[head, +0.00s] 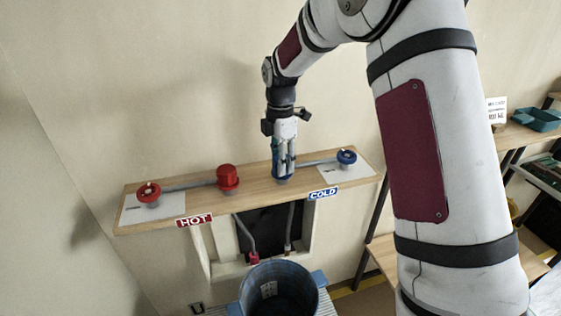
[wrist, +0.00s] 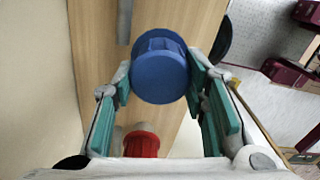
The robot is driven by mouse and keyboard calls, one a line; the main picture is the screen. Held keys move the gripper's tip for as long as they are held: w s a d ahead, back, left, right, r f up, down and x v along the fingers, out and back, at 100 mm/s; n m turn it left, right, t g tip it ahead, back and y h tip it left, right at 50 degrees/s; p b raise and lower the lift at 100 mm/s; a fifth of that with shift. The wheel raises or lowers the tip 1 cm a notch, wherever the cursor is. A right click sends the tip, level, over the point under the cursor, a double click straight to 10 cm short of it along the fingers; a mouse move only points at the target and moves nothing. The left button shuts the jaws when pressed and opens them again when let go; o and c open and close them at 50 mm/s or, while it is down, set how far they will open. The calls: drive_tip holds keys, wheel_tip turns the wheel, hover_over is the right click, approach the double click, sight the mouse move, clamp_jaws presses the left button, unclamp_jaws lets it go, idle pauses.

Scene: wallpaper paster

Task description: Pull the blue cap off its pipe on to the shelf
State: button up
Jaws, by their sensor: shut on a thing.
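The blue cap (head: 283,178) is at the COLD side of the wooden shelf (head: 257,190), by the inner end of a grey pipe (head: 318,161). In the wrist view the blue cap (wrist: 160,72) is round and sits between the teal finger pads. My gripper (head: 284,170) points down from above and is shut on the blue cap; it also shows in the wrist view (wrist: 160,85). The fingers partly hide the cap in the head view. I cannot tell whether the cap is still seated on its pipe.
A red cap (head: 228,177) stands left of my gripper. A red valve wheel (head: 148,191) is at the shelf's left end, a blue one (head: 346,158) at the right. Below are a blue bucket (head: 279,288) and a dark wall opening (head: 268,232). Bare shelf lies in front of the caps.

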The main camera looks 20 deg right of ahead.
drive_tip(key=shift+r, duration=2)
drive_tip(key=shift+r, duration=0.1)
drive_tip(key=shift+r, duration=1.9)
